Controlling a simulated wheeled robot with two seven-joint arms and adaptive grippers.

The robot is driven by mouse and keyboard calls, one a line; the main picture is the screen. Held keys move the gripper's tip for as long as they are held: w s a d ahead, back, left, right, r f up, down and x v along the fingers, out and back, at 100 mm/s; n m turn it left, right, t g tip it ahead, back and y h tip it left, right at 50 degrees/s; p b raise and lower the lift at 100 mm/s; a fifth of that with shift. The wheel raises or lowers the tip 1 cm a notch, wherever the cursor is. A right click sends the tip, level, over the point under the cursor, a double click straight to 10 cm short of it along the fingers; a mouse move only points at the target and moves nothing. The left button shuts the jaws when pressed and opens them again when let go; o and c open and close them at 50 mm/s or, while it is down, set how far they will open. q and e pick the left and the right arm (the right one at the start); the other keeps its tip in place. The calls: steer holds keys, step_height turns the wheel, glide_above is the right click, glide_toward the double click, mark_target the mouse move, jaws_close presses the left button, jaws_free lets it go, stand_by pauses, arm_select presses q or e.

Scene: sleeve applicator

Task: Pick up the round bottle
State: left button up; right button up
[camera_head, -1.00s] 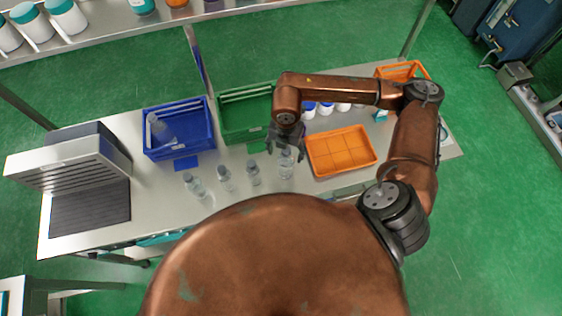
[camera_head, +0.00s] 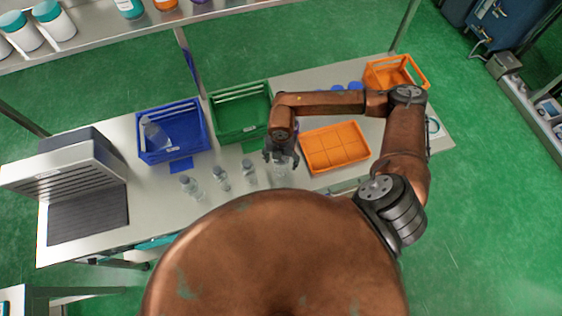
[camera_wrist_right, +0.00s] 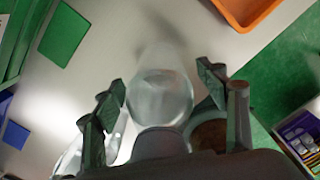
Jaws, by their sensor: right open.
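A clear, round-looking bottle (camera_head: 283,169) stands at the right end of a row on the table. My right gripper (camera_head: 281,158) is over its upper part, hiding some of it. In the right wrist view the bottle (camera_wrist_right: 163,95) lies between the two spread fingers of the open right gripper (camera_wrist_right: 164,103). A gap shows on the left finger's side. Contact on the right side is hard to tell. Other clear bottles stand to the left: one (camera_head: 248,172), a second (camera_head: 220,177) and a third (camera_head: 190,186). My left gripper is not in view.
An orange tray (camera_head: 335,147) is close to the right of the bottle. A green crate (camera_head: 240,136) and a blue crate (camera_head: 172,156) holding a clear bottle (camera_head: 155,133) stand behind the row.

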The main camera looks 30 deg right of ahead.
steer(key=shift+c, duration=0.3)
steer(key=c, duration=1.7)
steer(key=shift+r, duration=0.15)
